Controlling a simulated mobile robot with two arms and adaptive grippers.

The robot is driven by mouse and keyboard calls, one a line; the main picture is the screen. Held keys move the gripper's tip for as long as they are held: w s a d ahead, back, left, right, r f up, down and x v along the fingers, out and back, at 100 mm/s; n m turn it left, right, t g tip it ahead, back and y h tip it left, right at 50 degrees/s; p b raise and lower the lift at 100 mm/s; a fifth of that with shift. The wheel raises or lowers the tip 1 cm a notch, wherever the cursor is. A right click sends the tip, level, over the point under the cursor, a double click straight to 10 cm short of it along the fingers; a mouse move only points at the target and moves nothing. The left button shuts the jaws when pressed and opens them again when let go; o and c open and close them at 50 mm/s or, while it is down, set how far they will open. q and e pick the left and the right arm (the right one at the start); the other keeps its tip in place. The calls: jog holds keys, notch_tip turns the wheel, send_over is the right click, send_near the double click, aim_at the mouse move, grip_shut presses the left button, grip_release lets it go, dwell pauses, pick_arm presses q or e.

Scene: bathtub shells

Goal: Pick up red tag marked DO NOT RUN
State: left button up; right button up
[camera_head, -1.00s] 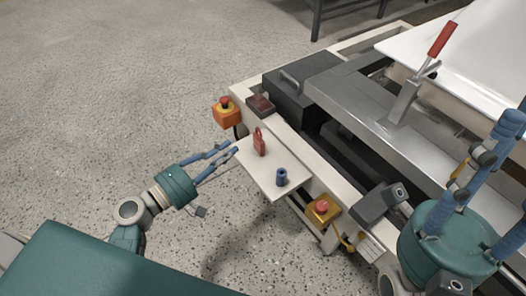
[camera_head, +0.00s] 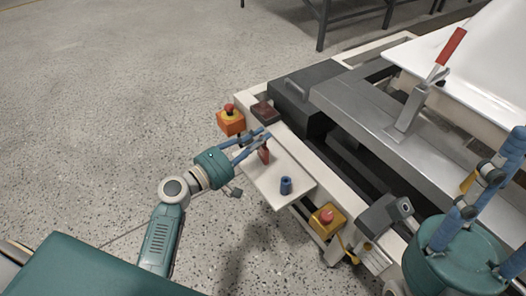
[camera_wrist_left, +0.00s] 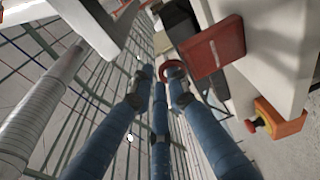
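The red tag (camera_head: 264,156) stands on a small white shelf (camera_head: 262,185) at the machine's near-left edge. Its lettering cannot be read. In the left wrist view, the tag's red body (camera_wrist_left: 213,50) is up and right of my left fingers, and its red loop (camera_wrist_left: 172,71) is by the right fingertip. My left gripper (camera_head: 267,134) is at the tag's top, fingers apart; it also shows in the left wrist view (camera_wrist_left: 159,78). Whether it touches the loop, I cannot tell. My right gripper (camera_head: 507,185) is at the right edge, fingers spread, apparently empty.
A small blue cylinder (camera_head: 286,186) stands on the shelf near the tag. An orange stop-button box (camera_head: 231,122) and a dark red block (camera_head: 265,112) are beyond; a yellow stop-button box (camera_head: 327,220) is nearer. A red-handled lever (camera_head: 449,48) rises at right. The left floor is clear.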

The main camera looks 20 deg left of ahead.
pick_arm(q)
jog(key=shift+c, duration=0.2)
grip_shut()
jog(key=shift+r, duration=0.1)
